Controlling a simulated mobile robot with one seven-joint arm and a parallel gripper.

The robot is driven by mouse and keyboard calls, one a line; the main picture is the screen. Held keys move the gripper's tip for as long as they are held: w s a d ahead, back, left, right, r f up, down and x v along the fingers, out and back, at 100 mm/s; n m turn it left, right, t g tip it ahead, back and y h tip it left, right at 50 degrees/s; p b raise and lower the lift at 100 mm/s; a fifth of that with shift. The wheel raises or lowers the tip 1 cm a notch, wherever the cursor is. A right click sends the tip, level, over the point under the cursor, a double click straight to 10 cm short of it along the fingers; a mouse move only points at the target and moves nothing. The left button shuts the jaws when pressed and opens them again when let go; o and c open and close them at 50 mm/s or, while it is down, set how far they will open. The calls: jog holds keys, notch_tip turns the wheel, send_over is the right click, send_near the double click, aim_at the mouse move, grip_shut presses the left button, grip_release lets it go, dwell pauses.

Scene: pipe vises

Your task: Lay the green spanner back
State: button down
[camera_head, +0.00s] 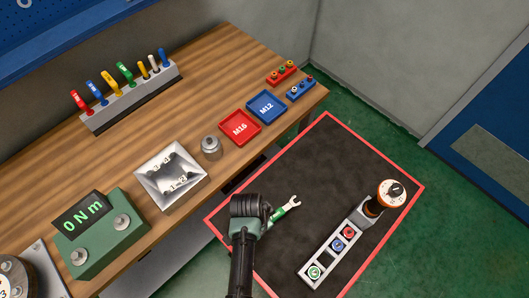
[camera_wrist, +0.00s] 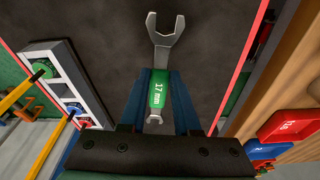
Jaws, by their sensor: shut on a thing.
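The green spanner (camera_wrist: 160,86) has a grey open-ended head and reads "17 mm" on its green grip. My gripper (camera_wrist: 160,92) is shut on the green grip, with one blue finger on each side. In the wrist view the larger jaw points away from me, and a small grey end shows near the palm. In the head view the spanner (camera_head: 284,211) sticks out to the right of my gripper (camera_head: 266,218), above a black surface with a red border (camera_head: 345,165). My wrist hides part of the spanner there.
The wooden bench (camera_head: 215,55) holds a rack (camera_head: 130,98) of several coloured handles, a silver tray (camera_head: 171,174), a grey cylinder (camera_head: 211,147), a red M16 tray (camera_head: 239,128), a blue M12 tray (camera_head: 266,106) and a green "0 Nm" box (camera_head: 103,235). A grey holder (camera_head: 335,246) with coloured round pieces stands at right.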

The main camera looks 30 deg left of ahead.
dwell(0.4)
jog(key=shift+f+b, duration=1.25)
jog(key=shift+f, duration=0.5)
jog(key=shift+f, duration=0.15)
jog(key=shift+f+b, duration=0.5)
jog(key=shift+f, duration=0.05)
jog(key=shift+f+b, duration=0.55)
jog(key=shift+f, duration=0.15)
dwell(0.5)
jog(key=c, duration=0.6)
grip_release()
jog(key=shift+o, duration=0.2)
jog(key=shift+r, duration=0.1)
jog(key=r, duration=0.4)
jog(key=s+r, duration=0.1)
jog(key=r, duration=0.3)
jog(key=s+a+r, duration=0.1)
jog(key=r, duration=0.3)
jog(key=shift+a+r, duration=0.1)
jog(key=shift+r, duration=0.2)
